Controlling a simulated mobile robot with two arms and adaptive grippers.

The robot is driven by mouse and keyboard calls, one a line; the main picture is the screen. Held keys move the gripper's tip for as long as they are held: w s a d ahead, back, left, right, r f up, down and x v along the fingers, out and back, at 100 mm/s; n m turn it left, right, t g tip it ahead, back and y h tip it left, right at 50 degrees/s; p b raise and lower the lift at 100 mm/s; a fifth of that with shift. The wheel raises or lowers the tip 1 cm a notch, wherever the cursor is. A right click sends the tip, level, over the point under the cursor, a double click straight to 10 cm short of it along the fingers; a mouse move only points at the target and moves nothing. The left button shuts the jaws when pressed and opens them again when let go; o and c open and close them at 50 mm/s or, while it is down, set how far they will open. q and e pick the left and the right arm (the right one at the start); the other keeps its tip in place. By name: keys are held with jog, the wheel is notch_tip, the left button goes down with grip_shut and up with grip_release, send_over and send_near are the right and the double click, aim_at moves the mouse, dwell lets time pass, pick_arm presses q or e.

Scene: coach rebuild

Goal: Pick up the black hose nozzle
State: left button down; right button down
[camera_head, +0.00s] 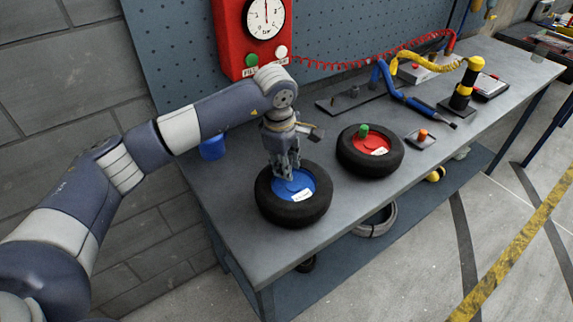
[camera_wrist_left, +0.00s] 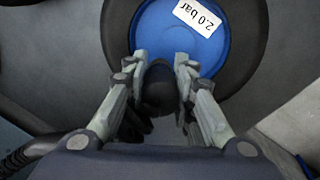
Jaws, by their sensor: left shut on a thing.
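My left gripper (camera_head: 285,177) points down over the wheel with the blue hub (camera_head: 322,181) on the bench. In the left wrist view its fingers (camera_wrist_left: 165,82) are closed around a dark rounded piece (camera_wrist_left: 158,88), in front of the blue hub (camera_wrist_left: 150,35) with its "2.0 bar" label. Whether this piece is the black hose nozzle, I cannot tell. A black ribbed hose-like part (camera_wrist_left: 28,154) shows at the lower left of that view. In the head view the fingers hide the held piece. My right gripper is out of view.
A second wheel with a red hub (camera_head: 377,146) and green cap (camera_head: 363,130) stands to the right. An orange cap (camera_head: 422,134) sits on a small plate beside it.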

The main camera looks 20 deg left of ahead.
pick_arm(q)
jog(key=shift+w+r, duration=0.15)
jog(key=shift+r, duration=0.4)
notch_tip(320, 180, up, 2)
jog(key=shift+r+b, duration=0.15)
jog(key=shift+b, duration=0.6)
jog(key=s+d+r+b, duration=0.1)
jog(key=s+d+b, duration=0.25)
jog(key=s, duration=1.15)
jog(key=shift+s+a+r+p, duration=0.15)
jog(key=shift+r+p, duration=0.1)
jog(key=shift+r, duration=0.6)
jog(key=shift+s+r+p, duration=0.2)
jog(key=shift+r+p, duration=0.1)
jog(key=shift+r, duration=0.55)
jog(key=shift+s+a+r+p, duration=0.15)
jog(key=shift+r+p, duration=0.1)
jog(key=shift+r, duration=0.6)
